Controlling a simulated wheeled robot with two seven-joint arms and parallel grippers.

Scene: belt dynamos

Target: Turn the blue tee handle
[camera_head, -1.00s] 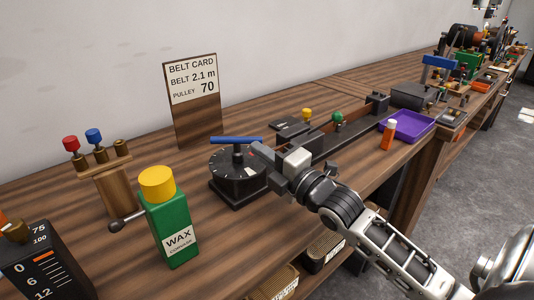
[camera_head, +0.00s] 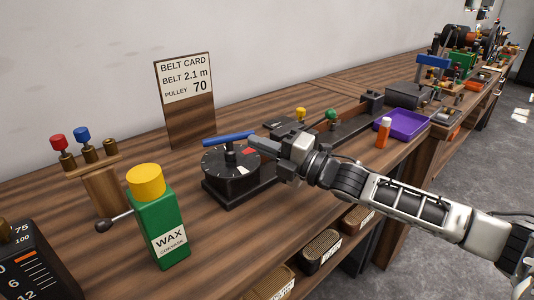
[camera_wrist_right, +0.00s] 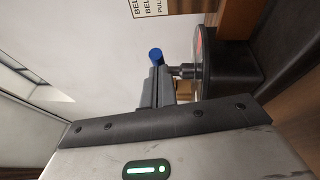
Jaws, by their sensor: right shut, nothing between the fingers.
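The blue tee handle (camera_head: 228,139) is a blue bar on a grey stem, standing on top of a round black dial (camera_head: 226,167) with white marks and a red patch, on a square black base. My right gripper (camera_head: 254,145) is shut and empty, beside the right end of the bar. In the right wrist view the shut fingers (camera_wrist_right: 157,88) point toward the blue end of the handle (camera_wrist_right: 156,55); I cannot tell whether they touch it. My left gripper is not in view.
A green wax canister (camera_head: 162,222) with a yellow cap stands at front left. The belt card (camera_head: 188,90) stands behind the dial. A purple tray (camera_head: 408,124) and an orange bottle (camera_head: 383,133) are to the right. Open bench top (camera_head: 225,245) lies in front of the dial.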

